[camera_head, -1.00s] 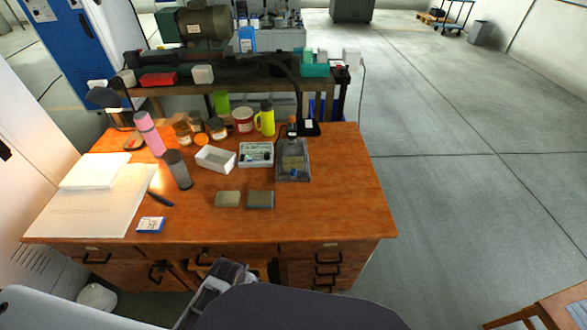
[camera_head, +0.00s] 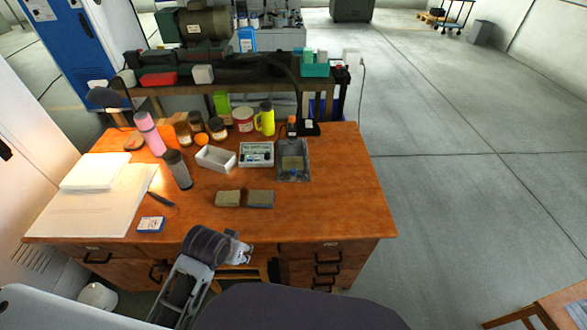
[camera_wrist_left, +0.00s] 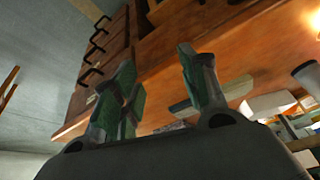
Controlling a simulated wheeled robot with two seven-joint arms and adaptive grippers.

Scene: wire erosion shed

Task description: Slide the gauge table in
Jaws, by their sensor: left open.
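A wooden desk (camera_head: 330,200) with drawers stands in front of me; I cannot tell whether it is the gauge table. A lighter wooden piece (camera_head: 262,270) shows at the desk's front middle, partly hidden by my left arm; whether it is a drawer or a seat is unclear. My left gripper (camera_head: 240,250) is at the desk's front edge, close to that piece. In the left wrist view the gripper (camera_wrist_left: 160,85) has its green-padded fingers apart and nothing between them. The desk's drawers (camera_wrist_left: 95,55) show beyond it. My right gripper is out of view.
On the desk are two grey-green blocks (camera_head: 229,198), a white bin (camera_head: 216,158), a grey tray (camera_head: 293,172), papers (camera_head: 85,210) and several jars and bottles. A bench (camera_head: 265,80) stands behind.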

